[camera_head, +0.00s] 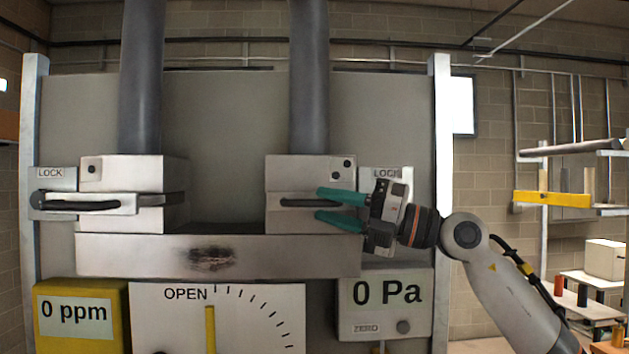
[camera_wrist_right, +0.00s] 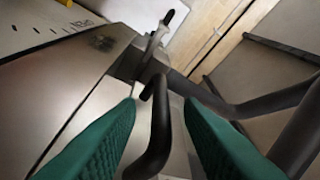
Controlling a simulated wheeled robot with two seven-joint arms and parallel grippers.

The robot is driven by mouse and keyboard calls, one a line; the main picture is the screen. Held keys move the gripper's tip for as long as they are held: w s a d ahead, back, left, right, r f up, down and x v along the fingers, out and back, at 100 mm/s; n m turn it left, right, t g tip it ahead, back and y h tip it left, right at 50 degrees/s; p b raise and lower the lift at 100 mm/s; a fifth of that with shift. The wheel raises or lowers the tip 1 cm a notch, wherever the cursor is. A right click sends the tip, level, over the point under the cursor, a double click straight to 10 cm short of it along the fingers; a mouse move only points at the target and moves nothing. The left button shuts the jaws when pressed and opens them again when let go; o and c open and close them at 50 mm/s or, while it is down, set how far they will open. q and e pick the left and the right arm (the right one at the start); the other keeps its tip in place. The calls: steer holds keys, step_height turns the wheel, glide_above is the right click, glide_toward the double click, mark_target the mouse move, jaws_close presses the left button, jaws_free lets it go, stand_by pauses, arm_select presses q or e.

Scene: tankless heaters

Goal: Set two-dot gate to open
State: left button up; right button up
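The two-dot gate (camera_head: 290,170) is the metal box on the right, under a dark vertical pipe, with two black dots at its upper right. Its dark handle (camera_head: 297,203) lies across its front and also shows in the right wrist view (camera_wrist_right: 158,135). My right gripper (camera_head: 340,206) comes in from the right, with its teal fingers apart. The handle's bar runs between the fingers in the wrist view; I cannot tell whether they touch it. A LOCK label (camera_head: 387,173) sits right of the gate, partly hidden by the gripper. My left gripper is out of view.
A one-dot gate (camera_head: 105,195) with a dark handle stands at left beside another LOCK label (camera_head: 50,173). Below are a yellow 0 ppm meter (camera_head: 80,312), a dial marked OPEN (camera_head: 230,325) and a 0 Pa meter (camera_head: 386,300). Shelves (camera_head: 570,210) stand far right.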

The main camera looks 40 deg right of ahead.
mark_target(310, 200)
steer(key=shift+p+x, duration=0.6)
steer(key=shift+x, duration=0.95)
jaws_close()
